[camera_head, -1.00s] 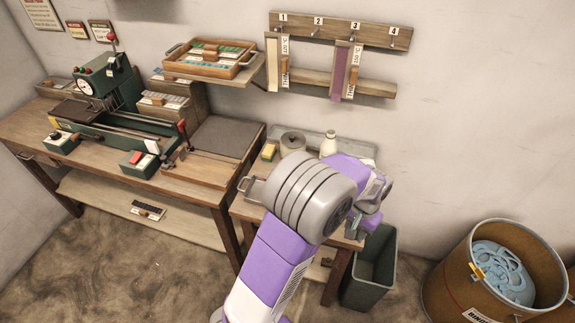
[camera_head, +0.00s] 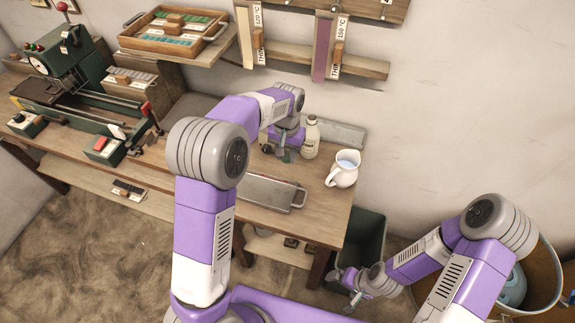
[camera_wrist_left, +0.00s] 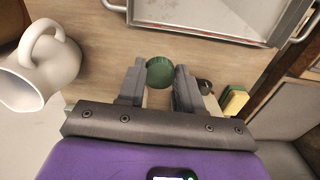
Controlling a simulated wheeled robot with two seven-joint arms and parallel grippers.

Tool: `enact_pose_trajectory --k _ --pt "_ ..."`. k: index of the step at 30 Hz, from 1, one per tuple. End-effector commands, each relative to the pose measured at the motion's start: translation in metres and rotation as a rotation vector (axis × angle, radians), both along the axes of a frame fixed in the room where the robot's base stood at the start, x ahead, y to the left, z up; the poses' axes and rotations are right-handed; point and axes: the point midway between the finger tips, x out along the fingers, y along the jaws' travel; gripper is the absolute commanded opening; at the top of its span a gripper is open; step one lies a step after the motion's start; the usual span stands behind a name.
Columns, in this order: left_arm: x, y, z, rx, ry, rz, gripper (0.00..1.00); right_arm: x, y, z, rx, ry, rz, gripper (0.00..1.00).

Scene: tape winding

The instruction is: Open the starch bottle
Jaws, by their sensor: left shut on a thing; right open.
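A white labelled bottle (camera_head: 311,140) stands upright at the back of the small table in the head view. No green cap shows on its top. My left gripper (camera_head: 284,153) is just left of it, pointing down. In the left wrist view, a round green cap (camera_wrist_left: 160,72) sits between the fingertips of this gripper (camera_wrist_left: 160,82), which is shut on it. I see no bottle under the cap. My right gripper (camera_head: 350,285) is open and empty, low in front of the table, near the bin.
A white pitcher (camera_head: 344,168) stands right of the bottle. A metal tray with handles (camera_head: 270,190) lies at the table's front. A yellow sponge (camera_wrist_left: 234,101) shows in the wrist view. A dark bin (camera_head: 366,235) stands below the table's right side.

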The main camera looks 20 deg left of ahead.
Motion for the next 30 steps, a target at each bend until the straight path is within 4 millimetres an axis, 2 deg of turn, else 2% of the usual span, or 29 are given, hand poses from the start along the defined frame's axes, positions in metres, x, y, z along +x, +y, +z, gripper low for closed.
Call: enact_pose_trajectory --k 3,6,13,20,24,27,30 --pt "0.012 0.004 0.005 -0.003 -0.003 0.003 0.00 0.000 0.000 -0.003 0.000 0.000 0.000 0.93" --pt "0.016 0.004 0.001 -0.002 -0.002 0.002 0.00 0.000 0.000 -0.006 0.000 0.000 0.000 0.93" --pt "0.016 0.004 -0.036 -0.002 0.000 0.001 0.00 0.000 0.000 -0.019 0.000 -0.001 0.000 0.93" --pt "0.016 0.004 -0.059 -0.003 -0.001 0.002 0.00 0.000 0.000 -0.026 0.000 -0.001 0.001 0.93" --pt "0.016 0.004 -0.084 -0.003 -0.001 0.002 0.00 0.000 0.000 -0.034 0.000 -0.001 0.001 0.93" --pt "0.016 0.004 -0.093 -0.003 -0.003 0.002 0.00 0.000 0.000 -0.037 0.000 -0.001 0.001 0.93" --pt "0.016 0.004 -0.092 -0.003 -0.004 0.002 0.00 0.000 0.000 -0.036 0.000 -0.001 0.000 0.93"
